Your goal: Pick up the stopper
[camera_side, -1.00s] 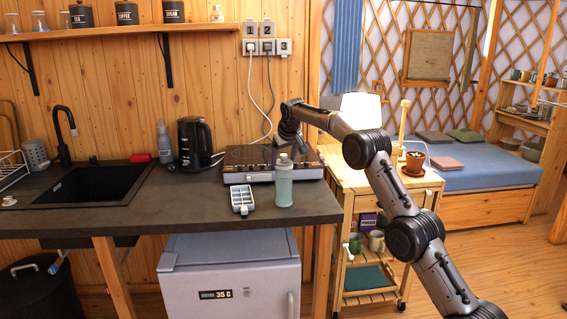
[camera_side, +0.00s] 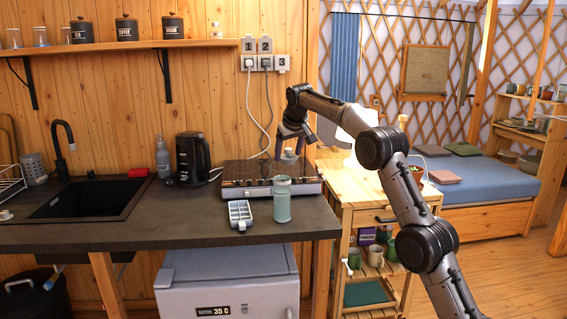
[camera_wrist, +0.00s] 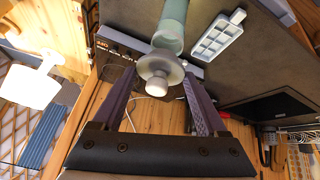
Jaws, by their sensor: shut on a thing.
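The stopper (camera_side: 289,154) is pale, with a rounded white knob and a wider, translucent collar. My gripper (camera_side: 289,149) is shut on it and holds it above the bottle. In the wrist view the stopper (camera_wrist: 156,82) sits between the two fingers of my gripper (camera_wrist: 158,88), knob toward the camera. The pale green bottle (camera_side: 282,202) stands upright on the dark counter with its top uncovered. In the wrist view the bottle (camera_wrist: 172,25) lies beyond the stopper, which partly overlaps it.
A grey compartment tray (camera_side: 240,214) lies left of the bottle. A cooktop (camera_side: 245,178) is behind it, and a black kettle (camera_side: 193,158) stands further left. The sink (camera_side: 80,200) is at the left. A wooden trolley (camera_side: 352,205) stands right of the counter.

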